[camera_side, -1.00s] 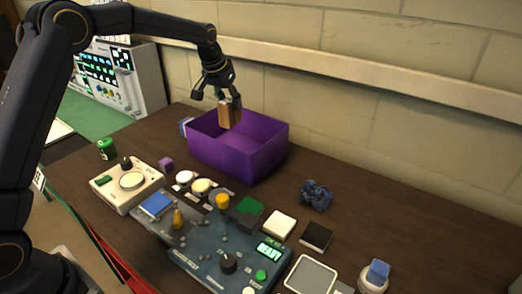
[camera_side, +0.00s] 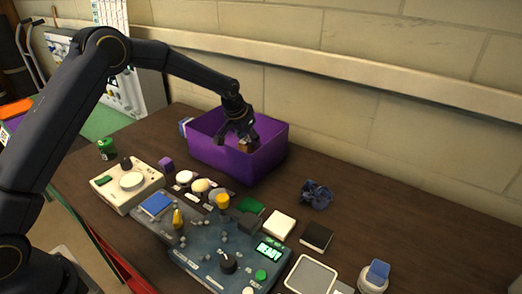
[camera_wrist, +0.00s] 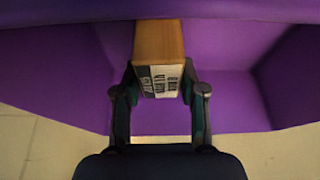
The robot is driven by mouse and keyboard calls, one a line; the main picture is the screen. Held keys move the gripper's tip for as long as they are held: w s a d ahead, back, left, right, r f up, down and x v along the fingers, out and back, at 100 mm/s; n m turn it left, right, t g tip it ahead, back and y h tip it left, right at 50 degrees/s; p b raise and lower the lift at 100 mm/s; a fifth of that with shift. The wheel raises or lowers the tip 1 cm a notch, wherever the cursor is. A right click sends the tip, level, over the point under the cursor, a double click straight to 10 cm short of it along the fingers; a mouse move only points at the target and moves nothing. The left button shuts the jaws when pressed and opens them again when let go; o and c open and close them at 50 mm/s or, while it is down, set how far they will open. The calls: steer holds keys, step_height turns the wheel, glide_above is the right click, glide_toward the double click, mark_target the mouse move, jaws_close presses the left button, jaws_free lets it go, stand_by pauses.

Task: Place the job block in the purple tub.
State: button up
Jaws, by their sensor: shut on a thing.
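The job block (camera_wrist: 158,42) is a wooden, orange-brown block with a printed black-and-white label on its end. My gripper (camera_wrist: 158,92) is shut on it, with one finger on each side. In the side view the block (camera_side: 246,146) is low inside the purple tub (camera_side: 222,162), below the level of the far rim. My gripper (camera_side: 242,140) reaches down into the tub from above. The near wall hides the tub floor, so I cannot tell whether the block touches it.
A control panel (camera_side: 205,250) with knobs and buttons lies in front of the tub. A cream dial box (camera_side: 128,185) and a green can (camera_side: 106,148) stand at left. A dark blue crumpled thing (camera_side: 316,195) lies at right. The wall is close behind.

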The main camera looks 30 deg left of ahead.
steer(key=o, duration=1.2)
steer(key=shift+f, duration=0.1)
steer(key=s+f+v, duration=0.1)
steer(key=s+v, duration=0.1)
steer(key=v, duration=0.8)
steer(key=s+v, duration=0.2)
steer(key=v, duration=0.8)
steer(key=s+r+t, duration=0.1)
steer(key=s, duration=2.7)
steer(key=shift+s+a, duration=0.15)
steer(key=shift+a, duration=0.25)
